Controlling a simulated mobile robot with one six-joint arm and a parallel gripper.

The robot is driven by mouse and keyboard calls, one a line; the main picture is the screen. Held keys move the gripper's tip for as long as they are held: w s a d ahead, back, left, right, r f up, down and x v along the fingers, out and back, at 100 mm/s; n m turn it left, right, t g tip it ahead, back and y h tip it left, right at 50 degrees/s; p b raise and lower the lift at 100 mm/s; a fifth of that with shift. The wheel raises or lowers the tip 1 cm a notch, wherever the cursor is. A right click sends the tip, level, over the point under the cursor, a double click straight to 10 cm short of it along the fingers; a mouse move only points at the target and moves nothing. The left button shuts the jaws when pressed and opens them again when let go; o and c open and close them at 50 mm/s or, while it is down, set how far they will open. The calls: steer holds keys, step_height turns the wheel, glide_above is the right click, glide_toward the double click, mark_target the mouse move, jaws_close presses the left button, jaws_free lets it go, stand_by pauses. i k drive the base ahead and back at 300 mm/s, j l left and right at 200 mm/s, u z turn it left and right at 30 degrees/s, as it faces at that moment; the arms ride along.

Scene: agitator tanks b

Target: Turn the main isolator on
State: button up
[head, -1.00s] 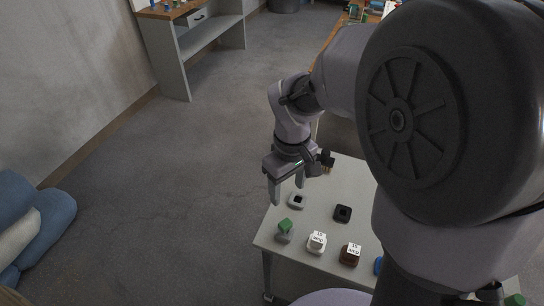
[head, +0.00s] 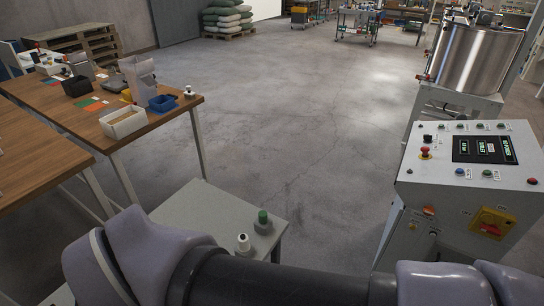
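A grey control console (head: 440,195) with a sloped top stands at the right. On its front face is a yellow plate (head: 501,214) with a red handle (head: 492,229), which looks like the main isolator. It is small at this distance, and I cannot tell its on or off position. My gripper is out of view; only my arm links cross the bottom of the picture, in front of the console's lower part.
A small grey table (head: 190,207) with a green-topped item (head: 263,218) and a white item (head: 243,241) stands close in front. Wooden-topped benches (head: 160,113) with boxes are at the left. A steel tank (head: 470,58) stands behind the console. The middle floor is open.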

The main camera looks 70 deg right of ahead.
mark_target(491, 228)
steer(key=z, duration=4.3)
steer(key=i+l+u, duration=0.15)
steer(key=i+l, duration=0.15)
steer(key=i, duration=0.25)
steer(key=i+l+u, duration=0.1)
steer(key=i+l, duration=0.3)
steer(key=i, duration=0.1)
